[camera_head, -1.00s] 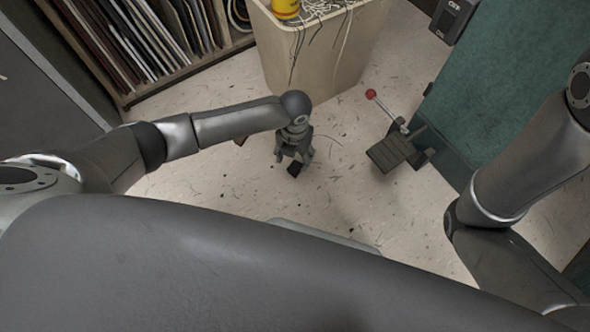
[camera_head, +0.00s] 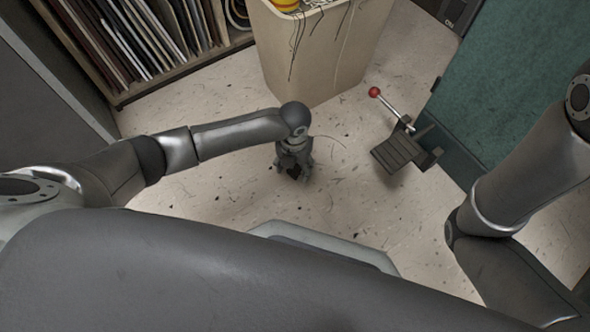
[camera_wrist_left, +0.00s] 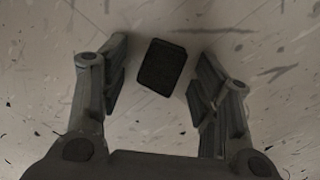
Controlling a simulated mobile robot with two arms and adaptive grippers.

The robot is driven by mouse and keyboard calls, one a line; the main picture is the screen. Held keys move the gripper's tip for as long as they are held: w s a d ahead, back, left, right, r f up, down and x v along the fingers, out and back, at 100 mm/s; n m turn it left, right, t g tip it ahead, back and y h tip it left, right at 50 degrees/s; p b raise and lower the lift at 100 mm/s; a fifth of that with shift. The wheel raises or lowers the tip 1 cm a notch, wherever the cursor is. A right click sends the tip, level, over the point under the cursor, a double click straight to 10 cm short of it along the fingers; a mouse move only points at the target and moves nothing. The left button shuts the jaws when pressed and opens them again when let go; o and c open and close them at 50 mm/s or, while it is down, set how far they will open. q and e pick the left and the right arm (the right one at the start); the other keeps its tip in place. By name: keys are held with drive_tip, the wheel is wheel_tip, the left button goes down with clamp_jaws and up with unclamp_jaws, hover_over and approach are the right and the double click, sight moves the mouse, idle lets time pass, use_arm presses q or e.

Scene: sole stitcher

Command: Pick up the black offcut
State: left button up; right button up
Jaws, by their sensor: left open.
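The black offcut (camera_wrist_left: 162,68) is a small dark rounded rectangle on the speckled floor in the left wrist view. It lies slightly tilted between and a little beyond the fingertips of my left gripper (camera_wrist_left: 160,88). The fingers are spread apart and I see a gap on both sides of the offcut. In the head view my left gripper (camera_head: 294,172) points down at the floor, and a dark bit of the offcut (camera_head: 294,172) shows between its fingers. My right gripper is out of view; only my right arm shows.
A beige bin (camera_head: 315,60) with thread scraps stands behind my left gripper. A foot pedal (camera_head: 398,150) with a red-knobbed lever (camera_head: 374,92) is to the right, beside a green machine (camera_head: 495,80). A shelf of sheets (camera_head: 150,45) is at the back left. Floor between is mostly clear.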

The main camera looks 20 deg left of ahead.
use_arm(q)
drive_tip(key=shift+c, duration=0.4)
drive_tip(key=c, duration=0.8)
drive_tip(key=shift+o, duration=0.2)
